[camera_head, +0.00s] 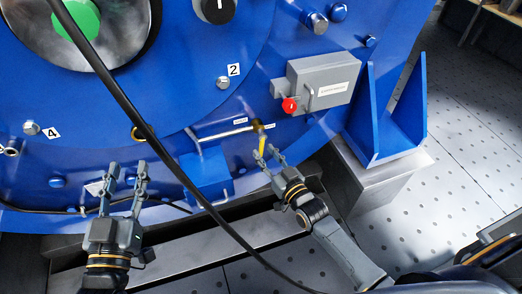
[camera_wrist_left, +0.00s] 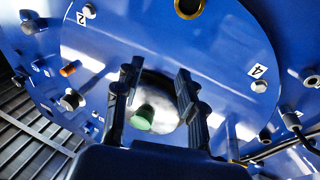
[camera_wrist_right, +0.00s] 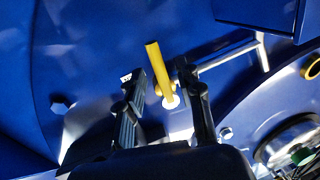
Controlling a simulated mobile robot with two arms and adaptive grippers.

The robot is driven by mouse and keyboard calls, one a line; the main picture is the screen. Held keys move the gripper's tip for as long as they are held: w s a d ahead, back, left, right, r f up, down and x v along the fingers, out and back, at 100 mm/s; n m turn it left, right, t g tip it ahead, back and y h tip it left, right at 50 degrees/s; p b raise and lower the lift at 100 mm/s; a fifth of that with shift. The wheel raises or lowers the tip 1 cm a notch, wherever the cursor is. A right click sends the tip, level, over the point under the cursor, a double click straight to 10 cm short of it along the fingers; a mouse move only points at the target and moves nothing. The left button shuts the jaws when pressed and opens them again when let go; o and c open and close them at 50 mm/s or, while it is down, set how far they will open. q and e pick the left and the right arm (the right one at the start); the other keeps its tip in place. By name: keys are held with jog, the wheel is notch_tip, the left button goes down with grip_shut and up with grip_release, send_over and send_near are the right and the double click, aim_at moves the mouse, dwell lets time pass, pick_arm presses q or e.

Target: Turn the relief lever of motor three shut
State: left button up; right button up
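The relief lever (camera_head: 262,142) is a short yellow handle on a brass-coloured fitting at the end of a pale pipe (camera_head: 226,133), low on the blue motor housing (camera_head: 180,75). In the head view it points down. My right gripper (camera_head: 266,154) is open just below it. In the right wrist view the yellow lever (camera_wrist_right: 158,70) shows between and beyond the open fingers (camera_wrist_right: 160,100); I cannot tell whether they touch it. My left gripper (camera_head: 124,178) is open and empty in front of the housing at the lower left, away from the lever.
A grey box (camera_head: 318,82) with a red knob (camera_head: 289,105) is right of the lever. A black cable (camera_head: 142,130) crosses diagonally between my grippers. A blue bracket (camera_head: 388,125) stands on a metal foot at right. Perforated floor (camera_head: 465,160) is clear at right.

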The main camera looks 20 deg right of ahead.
aim_at(262, 150)
jog(key=shift+b+x, duration=0.35)
jog(key=shift+x, duration=1.3)
pick_arm(q)
jog(key=r+t, duration=0.1)
jog(key=r, duration=0.1)
jog(key=r+t+h, duration=0.1)
jog(key=r, duration=0.1)
jog(key=shift+s+d+r+t, duration=0.1)
jog(key=shift+s+d+t, duration=0.1)
jog(key=shift+s+t, duration=0.15)
pick_arm(e)
grip_shut()
